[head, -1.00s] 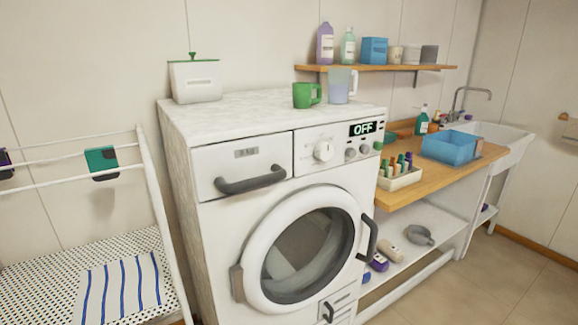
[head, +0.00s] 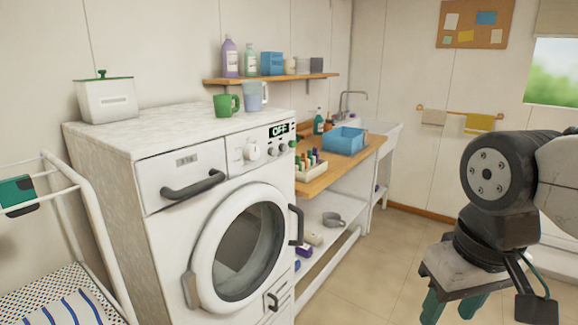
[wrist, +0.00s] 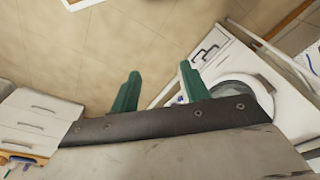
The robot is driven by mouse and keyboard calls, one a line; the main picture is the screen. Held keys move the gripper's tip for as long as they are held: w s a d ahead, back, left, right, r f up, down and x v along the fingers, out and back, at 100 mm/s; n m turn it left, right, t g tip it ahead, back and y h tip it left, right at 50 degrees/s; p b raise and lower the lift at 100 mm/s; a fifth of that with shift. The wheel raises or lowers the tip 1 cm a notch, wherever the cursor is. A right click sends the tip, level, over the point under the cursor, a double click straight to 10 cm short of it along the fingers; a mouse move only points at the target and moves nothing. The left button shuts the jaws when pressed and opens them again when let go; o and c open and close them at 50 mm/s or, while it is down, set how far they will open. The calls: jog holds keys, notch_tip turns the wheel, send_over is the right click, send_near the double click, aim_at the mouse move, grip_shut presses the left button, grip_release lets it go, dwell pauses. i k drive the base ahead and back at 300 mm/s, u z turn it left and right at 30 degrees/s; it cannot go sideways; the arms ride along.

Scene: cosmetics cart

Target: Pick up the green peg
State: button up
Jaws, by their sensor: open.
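The small upright pegs (head: 312,158) stand in a cream holder (head: 311,174) on the wooden counter, just right of the washing machine. They show green, orange and dark colours, but are too small for me to single out the green peg surely. My gripper (head: 455,307) is at the lower right of the head view, pointing down, well away from the holder. In the wrist view my gripper (wrist: 160,80) has its two green fingers apart with nothing between them. No peg can be made out in the wrist view.
The washing machine (head: 165,235) stands left of the counter (head: 345,165), with a green mug (head: 226,104) on top. A blue bin (head: 344,140) sits behind the holder. A shelf (head: 270,79) hangs above. The tiled floor (head: 385,265) before the counter is clear.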

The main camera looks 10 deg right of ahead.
aim_at(297, 159)
jog(key=z, duration=0.45)
jog(key=i, duration=1.2)
jog(key=z, duration=0.25)
